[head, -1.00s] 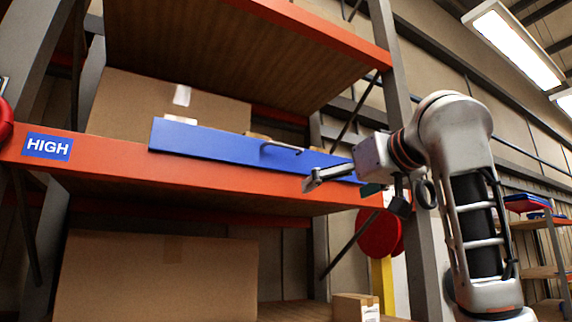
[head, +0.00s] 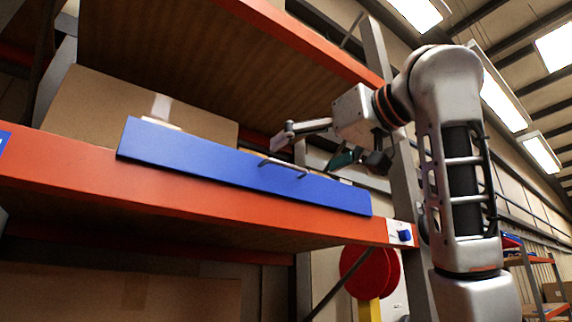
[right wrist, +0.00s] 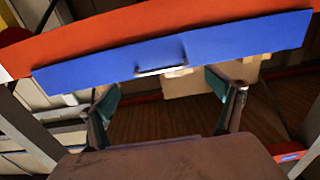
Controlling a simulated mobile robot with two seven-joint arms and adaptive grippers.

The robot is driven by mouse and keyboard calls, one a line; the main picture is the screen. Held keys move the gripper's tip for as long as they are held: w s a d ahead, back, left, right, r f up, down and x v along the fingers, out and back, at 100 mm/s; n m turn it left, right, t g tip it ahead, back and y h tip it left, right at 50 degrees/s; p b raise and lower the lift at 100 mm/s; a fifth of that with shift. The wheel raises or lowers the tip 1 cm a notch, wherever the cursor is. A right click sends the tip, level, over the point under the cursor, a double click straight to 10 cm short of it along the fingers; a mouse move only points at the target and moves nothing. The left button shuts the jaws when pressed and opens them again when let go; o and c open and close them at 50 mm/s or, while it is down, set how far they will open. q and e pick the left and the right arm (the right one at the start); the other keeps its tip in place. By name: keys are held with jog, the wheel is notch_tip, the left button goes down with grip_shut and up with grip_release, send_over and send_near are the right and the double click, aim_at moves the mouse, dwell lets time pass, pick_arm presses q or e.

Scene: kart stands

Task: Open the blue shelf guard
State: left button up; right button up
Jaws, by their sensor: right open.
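The blue shelf guard (head: 220,168) is a long flat panel standing along the front edge of the orange shelf beam (head: 200,208). A thin bar handle (head: 283,168) sticks out near its upper edge, right of its middle. My right gripper (head: 312,150) is open and empty, just above and behind the handle in the picture. In the right wrist view the guard (right wrist: 230,47) spans the top, and its handle (right wrist: 162,71) lies between the two spread fingers (right wrist: 162,95), apparently ahead of their tips. Contact cannot be told. My left gripper is not in view.
A cardboard box (head: 85,110) stands on the shelf behind the guard. An upper shelf (head: 200,60) overhangs it, and a grey upright (head: 376,55) rises behind my right arm. A small blue knob (head: 404,235) sits at the beam's right end. Red discs (head: 370,270) hang below.

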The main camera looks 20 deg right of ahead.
aim_at(291, 165)
jog(key=p+x, duration=0.2)
jog(key=x, duration=0.4)
jog(key=shift+c, duration=0.3)
